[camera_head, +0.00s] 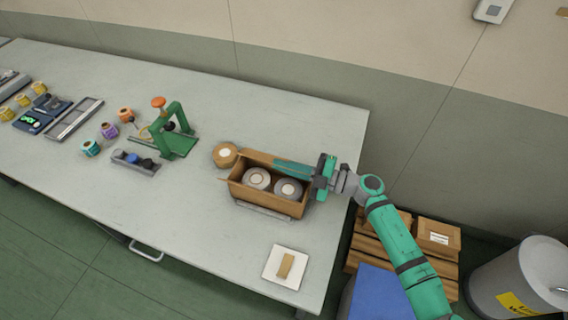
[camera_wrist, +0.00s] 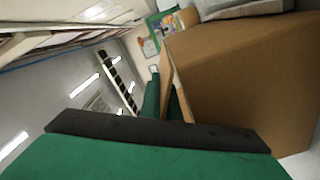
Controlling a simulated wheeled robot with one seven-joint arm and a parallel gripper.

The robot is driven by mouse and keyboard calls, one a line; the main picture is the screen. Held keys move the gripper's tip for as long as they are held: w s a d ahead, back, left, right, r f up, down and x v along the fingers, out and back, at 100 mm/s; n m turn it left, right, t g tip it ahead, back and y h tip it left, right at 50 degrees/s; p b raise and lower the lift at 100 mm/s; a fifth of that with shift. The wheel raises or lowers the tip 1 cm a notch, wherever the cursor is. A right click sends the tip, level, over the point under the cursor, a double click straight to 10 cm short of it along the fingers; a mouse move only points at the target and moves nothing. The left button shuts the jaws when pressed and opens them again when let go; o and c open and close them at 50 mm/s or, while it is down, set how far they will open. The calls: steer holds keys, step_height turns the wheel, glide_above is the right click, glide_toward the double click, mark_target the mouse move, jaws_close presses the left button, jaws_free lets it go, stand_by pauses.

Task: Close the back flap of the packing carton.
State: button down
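The packing carton (camera_head: 262,203) stands on the table with its top open, and two grey-white rolls (camera_head: 257,178) lie inside. Its back flap (camera_head: 259,158) shows as a thin brown strip along the far edge, partly hidden by my gripper. My gripper (camera_head: 282,166) reaches in from the right, its fingers lying along the carton's back edge. In the wrist view the carton wall (camera_wrist: 240,75) fills the right side. A brown flap edge (camera_wrist: 167,72) shows close by my green fingers (camera_wrist: 165,95). Whether the fingers hold it, I cannot tell.
A tan roll (camera_head: 225,155) stands just left of the carton. A green fixture (camera_head: 176,140) stands further left. A white pad with a tan block (camera_head: 286,266) lies in front. The table behind the carton is clear.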

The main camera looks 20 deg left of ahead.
stand_by(0.4)
steer(key=c, duration=2)
jaws_free()
steer(key=shift+f, duration=0.1)
